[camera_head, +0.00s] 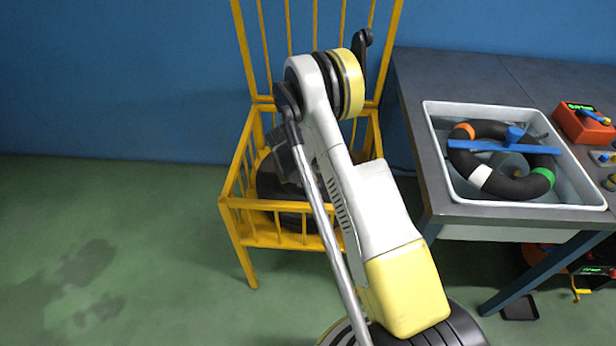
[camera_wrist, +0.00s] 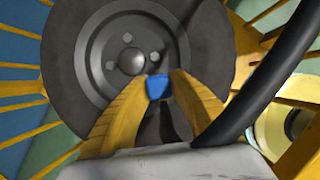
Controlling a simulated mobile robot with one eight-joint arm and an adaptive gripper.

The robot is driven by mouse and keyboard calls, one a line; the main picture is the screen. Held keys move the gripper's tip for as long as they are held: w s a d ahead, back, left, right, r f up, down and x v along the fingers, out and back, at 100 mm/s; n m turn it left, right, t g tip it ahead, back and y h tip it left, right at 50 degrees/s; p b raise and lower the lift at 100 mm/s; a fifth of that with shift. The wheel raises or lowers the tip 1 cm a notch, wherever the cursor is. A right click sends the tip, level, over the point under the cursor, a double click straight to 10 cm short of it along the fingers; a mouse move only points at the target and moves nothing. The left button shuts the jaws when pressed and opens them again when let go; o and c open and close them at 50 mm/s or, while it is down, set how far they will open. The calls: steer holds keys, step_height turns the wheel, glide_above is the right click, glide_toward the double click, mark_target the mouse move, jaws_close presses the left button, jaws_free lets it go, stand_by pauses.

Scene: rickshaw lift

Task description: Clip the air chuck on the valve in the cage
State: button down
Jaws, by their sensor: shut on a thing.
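In the wrist view, my gripper (camera_wrist: 157,80) has its two yellow fingers closed around a small blue piece (camera_wrist: 157,88), which I take to be the air chuck. A dark part hangs below it between the fingers. The gripper is in front of a dark wheel (camera_wrist: 60,65) with a grey hub, which is inside the yellow cage (camera_wrist: 20,73). I cannot tell whether the chuck touches the wheel. No valve can be made out. In the head view, the cage (camera_head: 240,213) stands by the blue wall with the wheel (camera_head: 268,185) inside. My arm covers part of both.
A thick black hose (camera_wrist: 272,75) curves along the right of the wrist view. In the head view, a grey table (camera_head: 425,95) right of the cage holds a white water tray (camera_head: 437,150) with a black tube ring, and a red box (camera_head: 580,124). The green floor at left is clear.

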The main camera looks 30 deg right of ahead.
steer(key=shift+f, duration=0.65)
steer(key=shift+r, duration=0.2)
stand_by(0.6)
steer(key=shift+r+p, duration=0.65)
steer(key=shift+r, duration=0.5)
steer(key=shift+f+b, duration=0.25)
steer(key=shift+b, duration=0.4)
stand_by(0.6)
steer(key=shift+f, duration=1.1)
stand_by(1.0)
steer(key=c, duration=1)
jaws_free()
steer(key=shift+o, duration=0.2)
steer(key=shift+r, duration=0.1)
